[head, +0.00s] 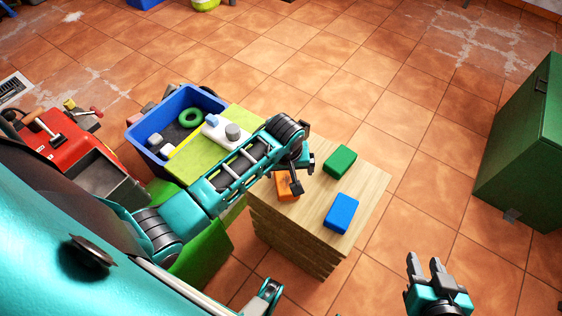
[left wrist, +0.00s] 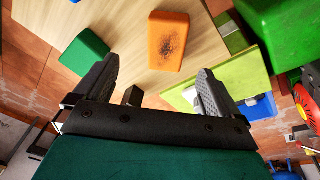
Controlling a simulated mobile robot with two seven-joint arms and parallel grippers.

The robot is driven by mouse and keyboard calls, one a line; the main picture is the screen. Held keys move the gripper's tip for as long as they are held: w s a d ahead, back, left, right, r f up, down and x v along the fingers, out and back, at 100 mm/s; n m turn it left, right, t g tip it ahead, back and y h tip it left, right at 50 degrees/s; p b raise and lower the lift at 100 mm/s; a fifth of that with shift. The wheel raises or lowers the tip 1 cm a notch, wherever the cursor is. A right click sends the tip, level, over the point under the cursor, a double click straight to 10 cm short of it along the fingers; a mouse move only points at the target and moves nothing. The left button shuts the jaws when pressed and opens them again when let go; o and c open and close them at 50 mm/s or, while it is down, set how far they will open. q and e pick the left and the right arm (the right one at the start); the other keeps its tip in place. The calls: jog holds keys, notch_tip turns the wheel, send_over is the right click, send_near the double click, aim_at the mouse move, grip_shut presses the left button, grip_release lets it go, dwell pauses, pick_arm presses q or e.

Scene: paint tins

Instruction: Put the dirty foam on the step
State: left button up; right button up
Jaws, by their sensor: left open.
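The dirty foam is an orange block (head: 282,187) with a dark stain, lying on a pale wooden top (head: 318,182). In the left wrist view the orange block (left wrist: 178,30) lies beyond the fingertips, with its stain facing up. My left gripper (left wrist: 160,72) is open and empty, with the block ahead of the gap between its fingers. In the head view my left gripper (head: 301,172) is over the block and hides part of it. My right gripper (head: 424,260) is open and empty, off to the right of the wooden top. I cannot tell which surface is the step.
A green block (head: 340,160) and a blue block (head: 342,213) share the wooden top. A yellow-green surface (head: 245,118) adjoins it, beside a blue crate (head: 157,122) with loose items. A red toolbox (head: 75,150) is left, a green cabinet (head: 525,150) right. Tiled floor lies open behind.

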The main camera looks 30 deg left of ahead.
pick_arm(q)
jog(key=s+d+r+m+t+h, duration=0.2)
jog(key=s+r+m+t+h, duration=0.1)
jog(key=s+r+m+t, duration=0.3)
jog(key=s+m+t, duration=0.2)
jog(key=s, duration=0.2)
jog(key=shift+s+m, duration=0.2)
jog(key=shift+m, duration=0.2)
pick_arm(e)
jog(key=shift+w+a+r, duration=0.1)
jog(key=shift+w+r, duration=0.05)
jog(key=shift+r, duration=0.15)
pick_arm(q)
jog(key=r+p, duration=0.1)
jog(key=a+r+p, duration=0.1)
jog(key=p, duration=0.1)
jog(key=s+r+p, duration=0.1)
jog(key=p, duration=0.1)
jog(key=shift+a+y, duration=0.3)
jog(key=shift+y, duration=0.1)
pick_arm(e)
jog(key=d+r, duration=0.1)
jog(key=s+r, duration=0.1)
jog(key=shift+d+r+h, duration=0.3)
jog(key=shift+d, duration=0.05)
pick_arm(q)
jog(key=shift+f, duration=0.1)
pick_arm(e)
jog(key=shift+a+r, duration=0.1)
jog(key=shift+a, duration=0.05)
